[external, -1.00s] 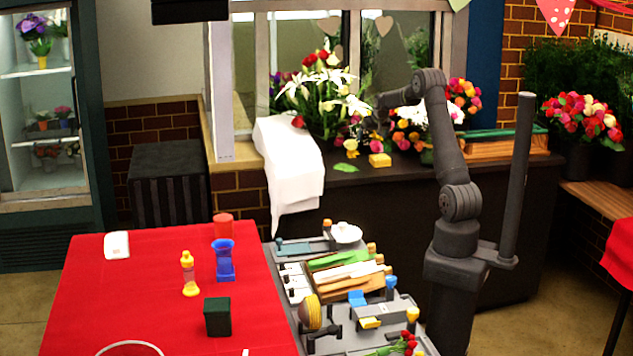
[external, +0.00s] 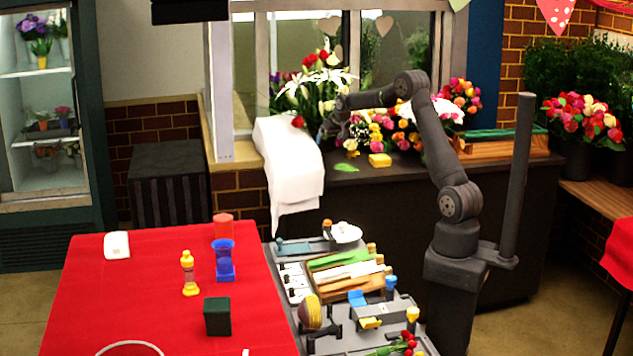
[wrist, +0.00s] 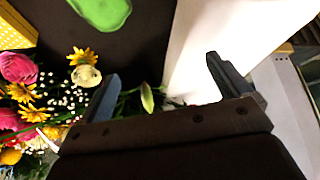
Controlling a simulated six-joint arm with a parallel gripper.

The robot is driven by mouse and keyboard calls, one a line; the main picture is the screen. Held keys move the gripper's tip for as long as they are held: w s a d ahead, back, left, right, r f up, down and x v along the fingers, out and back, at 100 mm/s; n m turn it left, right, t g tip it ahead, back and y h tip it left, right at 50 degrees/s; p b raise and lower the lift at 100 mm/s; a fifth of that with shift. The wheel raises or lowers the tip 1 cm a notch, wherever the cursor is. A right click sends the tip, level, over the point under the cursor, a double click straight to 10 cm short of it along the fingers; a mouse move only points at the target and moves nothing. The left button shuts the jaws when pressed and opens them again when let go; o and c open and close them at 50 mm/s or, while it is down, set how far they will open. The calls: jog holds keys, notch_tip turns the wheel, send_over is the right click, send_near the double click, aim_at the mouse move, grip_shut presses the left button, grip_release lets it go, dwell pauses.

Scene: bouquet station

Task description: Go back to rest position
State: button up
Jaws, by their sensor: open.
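My gripper (external: 335,128) is at the end of my arm in the external view, stretched left in front of the flowers on the dark counter. In the wrist view my gripper (wrist: 161,72) shows two dark fingers spread well apart. It looks empty, with some leaves and stems and the edge of a white cloth showing between the fingers. Pink, yellow and white flowers (wrist: 35,110) lie left of the left finger.
The white cloth (external: 290,165) hangs over the counter's left end. A green flat piece (external: 345,168) and a yellow block (external: 380,160) lie on the counter. A red table (external: 150,290) with small items and a grey tool station (external: 285,315) stand in front, below my arm.

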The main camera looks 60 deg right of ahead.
jog(key=w+a, duration=0.1)
jog(key=a, duration=0.3)
jog(key=w+a+n, duration=0.1)
jog(key=w+a, duration=0.1)
jog(key=a, duration=0.2)
jog(key=w+a+n+y, duration=0.1)
jog(key=w+a, duration=0.1)
jog(key=a, duration=0.2)
jog(key=shift+w+a+r, duration=0.2)
jog(key=shift+a+r, duration=0.15)
jog(key=shift+r, duration=0.05)
jog(key=w+a+r+n+y, duration=0.2)
jog(key=a+n, duration=0.4)
jog(key=a, duration=3.1)
jog(key=shift+w+a+n+y, duration=0.15)
jog(key=shift+a+n+y, duration=0.15)
jog(key=shift+y, duration=0.6)
jog(key=shift+o, duration=0.7)
